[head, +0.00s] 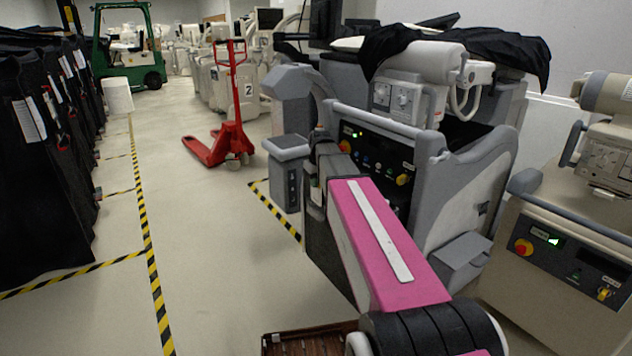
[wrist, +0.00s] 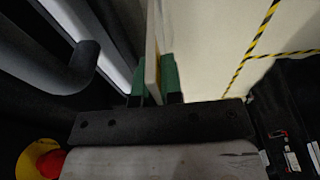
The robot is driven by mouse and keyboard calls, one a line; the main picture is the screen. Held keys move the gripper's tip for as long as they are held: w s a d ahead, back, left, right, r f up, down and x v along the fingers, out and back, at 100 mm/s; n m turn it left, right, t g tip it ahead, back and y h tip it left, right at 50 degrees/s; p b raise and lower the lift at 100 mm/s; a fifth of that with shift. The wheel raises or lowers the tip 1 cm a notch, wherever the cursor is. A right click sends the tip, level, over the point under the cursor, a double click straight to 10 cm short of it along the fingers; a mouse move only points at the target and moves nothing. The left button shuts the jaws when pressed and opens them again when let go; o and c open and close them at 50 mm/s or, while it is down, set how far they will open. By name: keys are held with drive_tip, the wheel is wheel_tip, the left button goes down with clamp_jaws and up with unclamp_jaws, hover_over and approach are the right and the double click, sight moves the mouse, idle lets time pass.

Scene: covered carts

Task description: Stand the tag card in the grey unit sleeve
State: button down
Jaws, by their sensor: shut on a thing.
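In the wrist view, the tag card (wrist: 152,62) is a thin pale tan slab seen nearly edge-on, standing between the green finger pads. My gripper (wrist: 154,88) is shut on it, with the card reaching out past the fingertips. In the head view, my pink arm reaches toward the front of the grey unit (head: 468,192), and the gripper and card are not clear there. The unit has a dark control panel and a black cover draped over its top. I cannot make out the sleeve in either view.
A grey handle (wrist: 82,68) and a red-and-yellow button (wrist: 45,160) are close by in the wrist view. A beige unit (head: 560,270) stands at right. Black-covered carts (head: 45,170) line the left. A red pallet jack (head: 228,135) stands behind. The taped aisle floor is clear.

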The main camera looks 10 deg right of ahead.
drive_tip(key=c, duration=1.2)
unclamp_jaws()
drive_tip(key=r, duration=0.3)
drive_tip(key=s+r, duration=0.1)
drive_tip(key=r, duration=0.6)
drive_tip(key=shift+s+d+r, duration=0.2)
drive_tip(key=shift+s+r, duration=0.1)
drive_tip(key=shift+r, duration=0.1)
drive_tip(key=shift+s, duration=0.1)
